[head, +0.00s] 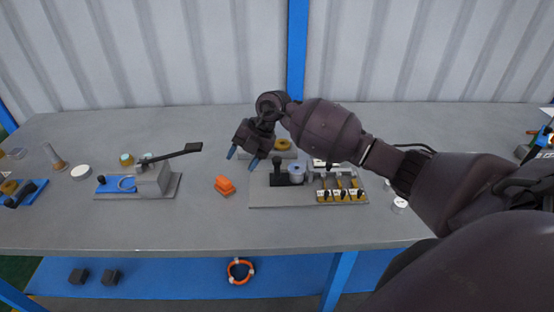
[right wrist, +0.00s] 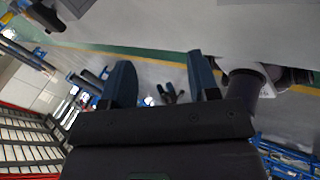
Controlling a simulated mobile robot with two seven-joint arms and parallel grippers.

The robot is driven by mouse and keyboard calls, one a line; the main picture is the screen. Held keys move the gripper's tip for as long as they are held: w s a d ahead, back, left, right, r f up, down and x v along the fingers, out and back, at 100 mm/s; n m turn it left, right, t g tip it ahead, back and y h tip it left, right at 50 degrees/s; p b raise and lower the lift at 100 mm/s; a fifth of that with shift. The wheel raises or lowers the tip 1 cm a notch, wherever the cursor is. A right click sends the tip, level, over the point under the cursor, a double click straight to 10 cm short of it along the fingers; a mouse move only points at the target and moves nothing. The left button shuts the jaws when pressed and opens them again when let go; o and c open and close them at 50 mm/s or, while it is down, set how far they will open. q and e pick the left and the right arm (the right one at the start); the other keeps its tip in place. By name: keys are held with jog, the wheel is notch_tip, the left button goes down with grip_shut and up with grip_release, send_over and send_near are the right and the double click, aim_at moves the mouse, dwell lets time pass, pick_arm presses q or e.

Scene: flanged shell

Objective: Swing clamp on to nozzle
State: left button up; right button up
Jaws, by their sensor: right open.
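My right gripper (head: 243,157) hangs above the table in the head view, its two blue-tipped fingers apart and empty. It is left of a grey plate (head: 262,203) bearing a black upright part (head: 287,178), a grey-blue cylinder (head: 297,171) and several small yellow-and-black clips (head: 340,192). The cylinder may be the nozzle and the black part the clamp; I cannot tell for sure. My arm partly covers the plate's back. In the right wrist view the open right gripper (right wrist: 162,85) has nothing between its fingers. My left gripper is not in view.
Further left stands a grey-and-blue fixture (head: 155,180) with a long black lever. The front of the table is mostly clear.

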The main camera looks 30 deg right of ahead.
aim_at(277, 158)
jog(key=d+r+m+h, duration=0.1)
jog(key=d+h, duration=0.1)
jog(key=d, duration=0.2)
jog(key=d+r+g+h, duration=0.1)
jog(key=d+h, duration=0.1)
jog(key=d, duration=0.1)
jog(key=w+d+r+m+g+h, duration=0.1)
jog(key=d+h, duration=0.1)
jog(key=d, duration=0.2)
jog(key=shift+w+d+r+m, duration=0.1)
jog(key=shift+d+r+m, duration=0.05)
jog(key=shift+d+m, duration=0.15)
notch_tip(277, 158, down, 10)
jog(key=shift+f, duration=0.2)
jog(key=shift+c, duration=0.4)
jog(key=c, duration=0.8)
jog(key=shift+c, duration=0.2)
